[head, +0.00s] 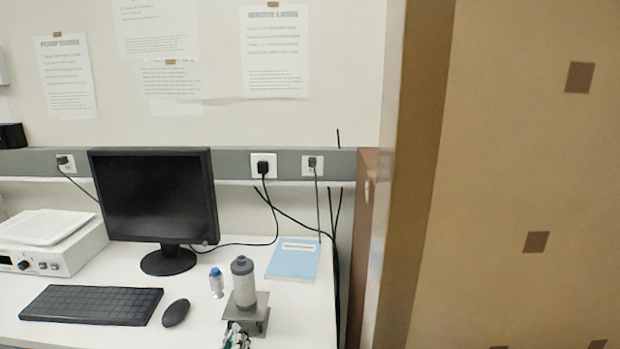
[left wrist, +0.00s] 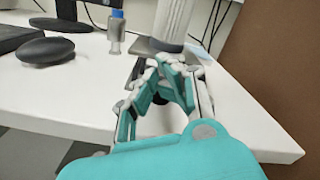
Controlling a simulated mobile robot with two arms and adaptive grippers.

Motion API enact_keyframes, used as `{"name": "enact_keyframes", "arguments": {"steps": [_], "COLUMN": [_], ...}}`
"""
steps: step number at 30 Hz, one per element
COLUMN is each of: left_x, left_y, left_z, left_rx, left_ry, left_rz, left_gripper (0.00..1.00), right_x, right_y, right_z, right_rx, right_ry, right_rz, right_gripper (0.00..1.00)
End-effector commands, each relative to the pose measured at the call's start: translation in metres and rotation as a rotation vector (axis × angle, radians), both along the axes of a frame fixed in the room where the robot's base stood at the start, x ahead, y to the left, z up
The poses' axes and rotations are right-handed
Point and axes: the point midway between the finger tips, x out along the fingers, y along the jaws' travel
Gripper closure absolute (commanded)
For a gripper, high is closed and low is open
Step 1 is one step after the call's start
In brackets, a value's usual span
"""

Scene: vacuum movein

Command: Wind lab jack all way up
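The lab jack (head: 262,312) stands near the front right of the white desk, with a grey metal top plate. A grey cylindrical canister (head: 244,284) with a dark cap stands upright on it. In the left wrist view the jack's plate (left wrist: 146,46) and the canister's lower part (left wrist: 174,20) show just beyond my fingers. My left gripper (head: 236,337) is at the jack's front side. In the left wrist view its teal and grey fingers (left wrist: 172,75) converge close together in front of the jack. The jack's knob is hidden, so I cannot tell whether they grip it. My right gripper is out of view.
A small blue-capped bottle (head: 216,283) stands left of the jack. A mouse (head: 175,312), keyboard (head: 92,304) and monitor (head: 155,197) are farther left. A blue booklet (head: 294,260) lies behind the jack. A brown patterned panel (head: 520,180) stands close on the right.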

Motion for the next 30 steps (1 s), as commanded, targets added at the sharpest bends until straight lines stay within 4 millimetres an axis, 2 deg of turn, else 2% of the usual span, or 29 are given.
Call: {"name": "enact_keyframes", "arguments": {"steps": [18, 30], "left_x": [0.000, -0.005], "left_y": [-0.006, -0.005], "left_z": [0.002, 0.009], "left_rx": [-0.001, -0.001], "left_ry": [-0.001, 0.000], "left_rz": [-0.002, -0.002], "left_gripper": [1.00, 1.00], "right_x": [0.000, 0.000], "right_y": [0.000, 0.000], "right_z": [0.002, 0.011], "right_rx": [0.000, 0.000], "right_ry": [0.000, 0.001], "right_rz": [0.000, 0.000], "right_gripper": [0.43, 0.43]}}
